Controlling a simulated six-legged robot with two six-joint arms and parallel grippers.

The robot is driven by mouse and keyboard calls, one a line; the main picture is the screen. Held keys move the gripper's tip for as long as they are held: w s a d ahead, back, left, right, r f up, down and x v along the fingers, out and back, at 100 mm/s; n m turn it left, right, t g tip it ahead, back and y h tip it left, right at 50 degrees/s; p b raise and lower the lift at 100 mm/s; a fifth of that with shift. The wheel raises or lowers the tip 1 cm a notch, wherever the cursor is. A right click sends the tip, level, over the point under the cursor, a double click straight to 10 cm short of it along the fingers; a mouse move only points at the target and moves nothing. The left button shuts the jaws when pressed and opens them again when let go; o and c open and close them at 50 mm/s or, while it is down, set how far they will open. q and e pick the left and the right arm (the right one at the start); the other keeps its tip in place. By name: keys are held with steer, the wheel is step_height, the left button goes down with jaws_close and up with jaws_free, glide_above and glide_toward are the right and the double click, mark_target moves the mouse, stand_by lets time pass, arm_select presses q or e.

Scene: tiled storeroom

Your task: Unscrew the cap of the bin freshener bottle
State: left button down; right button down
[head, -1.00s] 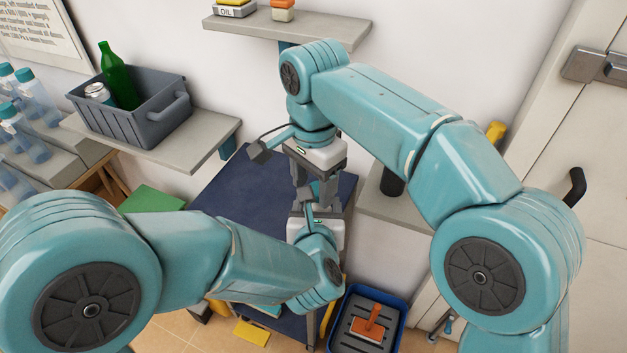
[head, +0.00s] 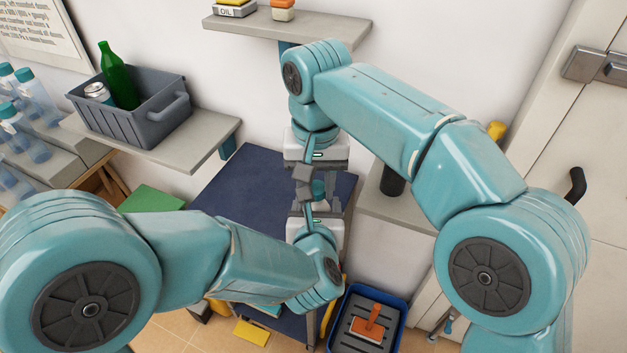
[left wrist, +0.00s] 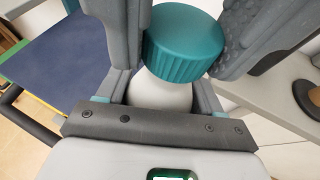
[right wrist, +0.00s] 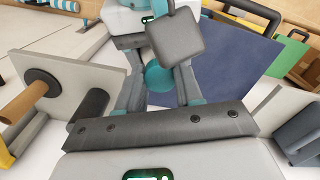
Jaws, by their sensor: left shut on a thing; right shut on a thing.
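The bin freshener bottle (left wrist: 160,94) is white with a ribbed teal cap (left wrist: 183,45) on its top. My left gripper (head: 314,207) is shut on the bottle; its body is mostly hidden by fingers. My right gripper (head: 317,177) faces the left one and is shut on the cap. The cap shows as a small teal patch between the fingers in the head view (head: 319,188), and in the right wrist view (right wrist: 159,76), partly behind a grey block. I cannot tell whether the cap has risen from the bottle.
A dark blue surface (head: 255,185) lies below the grippers. A grey crate (head: 140,120) with a green bottle and a can stands on the left shelf. A dark cylinder (head: 392,181) stands on a grey ledge at right. A blue tray (head: 401,312) lies low in front.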

steer(key=n, duration=0.5)
steer(key=shift+a, duration=0.2)
steer(key=n, duration=0.3)
steer(key=c, duration=0.8)
jaws_free()
steer(key=shift+o, duration=0.3)
steer(key=shift+s, duration=0.1)
steer(key=shift+d, duration=0.2)
